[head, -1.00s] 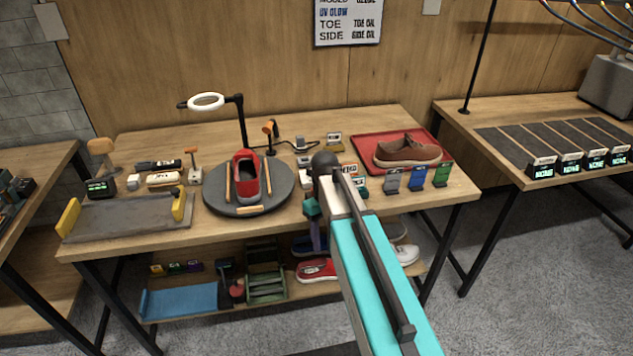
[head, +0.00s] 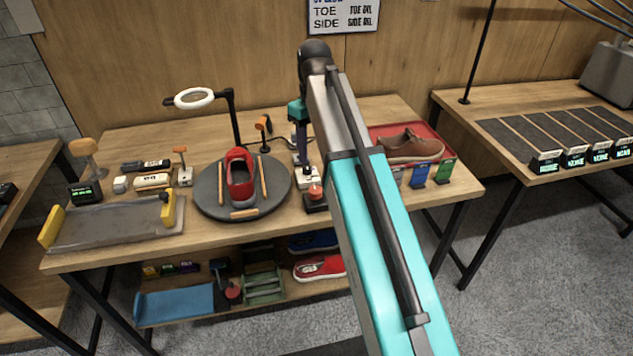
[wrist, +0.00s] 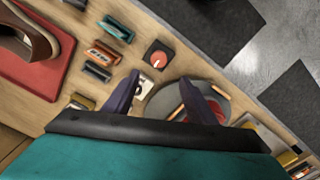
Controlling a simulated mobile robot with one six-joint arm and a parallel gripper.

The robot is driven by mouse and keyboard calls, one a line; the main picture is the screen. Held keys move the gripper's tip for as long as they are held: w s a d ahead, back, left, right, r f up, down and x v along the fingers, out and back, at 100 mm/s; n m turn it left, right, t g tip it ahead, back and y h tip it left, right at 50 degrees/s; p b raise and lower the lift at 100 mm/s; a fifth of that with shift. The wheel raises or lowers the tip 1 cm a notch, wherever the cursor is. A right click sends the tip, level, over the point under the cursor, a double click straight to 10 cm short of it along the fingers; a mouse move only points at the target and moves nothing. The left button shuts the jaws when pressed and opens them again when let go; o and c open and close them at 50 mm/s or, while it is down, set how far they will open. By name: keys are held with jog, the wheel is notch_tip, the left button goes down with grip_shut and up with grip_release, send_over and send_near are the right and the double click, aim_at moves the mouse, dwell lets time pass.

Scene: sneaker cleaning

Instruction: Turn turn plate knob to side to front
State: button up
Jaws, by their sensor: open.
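The round grey turn plate (head: 208,197) is on the middle table, with a red sneaker (head: 240,181) on it lengthwise to the camera. The turn plate knob (head: 315,191) is a red dial on a small dark base, to the right of the plate. In the wrist view the knob (wrist: 157,57) shows a white pointer mark. My gripper (head: 301,165) is over the table behind the knob, pointing down. In the wrist view my gripper (wrist: 160,82) has its two purple fingers spread apart, with nothing held. The plate (wrist: 160,98) and sneaker are partly behind the right finger.
A ring lamp (head: 194,99) stands behind the plate. A red tray (head: 384,131) with a brown shoe (head: 412,147) is at the right, with small coloured boxes (head: 420,174) at its front.

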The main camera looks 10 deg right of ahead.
aim_at(315, 189)
jog(key=shift+d, duration=0.1)
dwell(0.3)
jog(key=shift+f+p, duration=1.35)
jog(key=shift+f, duration=5.55)
jog(key=shift+c, duration=0.2)
jog(key=c, duration=1)
